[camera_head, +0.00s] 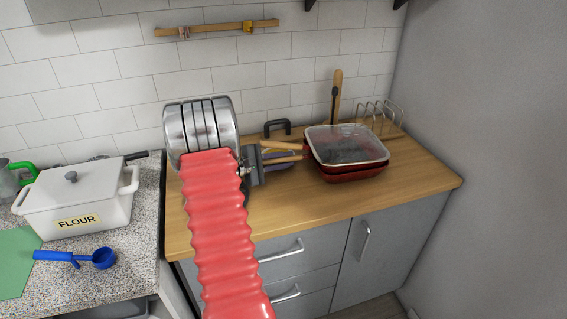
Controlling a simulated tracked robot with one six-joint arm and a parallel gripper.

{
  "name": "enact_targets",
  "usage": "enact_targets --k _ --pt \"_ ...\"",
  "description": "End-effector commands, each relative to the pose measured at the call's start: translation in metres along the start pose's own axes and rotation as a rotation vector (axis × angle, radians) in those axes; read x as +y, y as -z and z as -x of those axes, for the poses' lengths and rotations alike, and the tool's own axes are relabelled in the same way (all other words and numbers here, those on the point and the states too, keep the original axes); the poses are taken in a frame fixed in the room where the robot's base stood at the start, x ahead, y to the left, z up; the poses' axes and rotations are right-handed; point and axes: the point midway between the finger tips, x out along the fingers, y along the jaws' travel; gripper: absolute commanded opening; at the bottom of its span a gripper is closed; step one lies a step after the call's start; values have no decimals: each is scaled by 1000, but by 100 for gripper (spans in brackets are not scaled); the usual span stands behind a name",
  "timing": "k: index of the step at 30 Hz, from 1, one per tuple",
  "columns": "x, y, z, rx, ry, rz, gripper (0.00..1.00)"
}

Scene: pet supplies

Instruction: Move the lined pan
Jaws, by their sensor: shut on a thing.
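The lined pan (345,145) is a squarish red pan with a pale rim and a dark grey inside, on the right part of the wooden counter. It seems to sit on another red pan (350,175) right under it. Two light wooden handles reach left from the stack, an upper one (284,145) and a lower one (287,159). My gripper (262,160) is at the left ends of these handles and is shut on a handle. Which of the two it grips is hard to tell, as the jaws are small and partly hidden.
The wooden counter (385,192) is clear in front of the pans. A wire rack (380,115) and an upright wooden board (337,92) stand behind them. A dark-handled item (277,128) lies behind my gripper. A white flour box (78,200) and blue scoop (103,258) are left.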

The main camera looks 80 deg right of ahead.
Motion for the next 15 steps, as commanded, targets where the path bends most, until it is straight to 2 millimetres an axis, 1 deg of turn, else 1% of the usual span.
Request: enact_targets --k 9,10,15 --pt "1 4 2 7 -3 3 0" --pt "1 4 2 7 -3 3 20" --pt "1 4 2 6 -3 2 32"
